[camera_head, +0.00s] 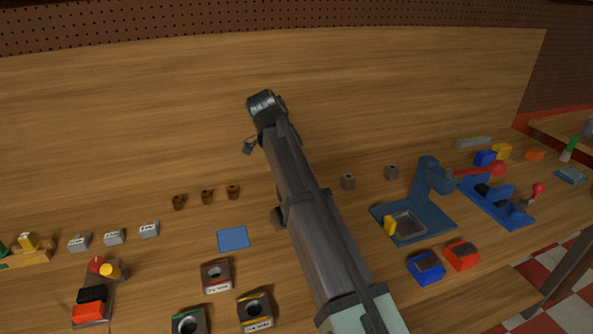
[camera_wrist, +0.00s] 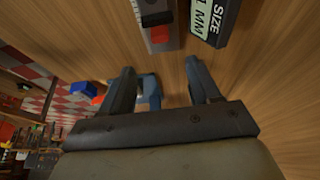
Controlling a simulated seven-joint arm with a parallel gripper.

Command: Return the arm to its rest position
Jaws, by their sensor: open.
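My arm rises from the lower right of the head view and reaches up across the middle, above the wooden workbench (camera_head: 330,250). Its dark upper end stands in front of the wooden back panel. I cannot make out the jaws clearly in the head view. In the wrist view my gripper (camera_wrist: 160,66) shows two dark fingers spread apart. Nothing is held between them. Part of a blue fixture (camera_wrist: 151,88) shows beyond the fingers, apart from them.
On the bench stand a blue press (camera_head: 430,195), a blue lever fixture (camera_head: 497,200), a blue square mat (camera_head: 233,239), labelled grey blocks (camera_head: 114,237), small brown cups (camera_head: 207,196) and square nests (camera_head: 216,275). The wrist view shows a dark size plate (camera_wrist: 211,21). Space above the bench looks open.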

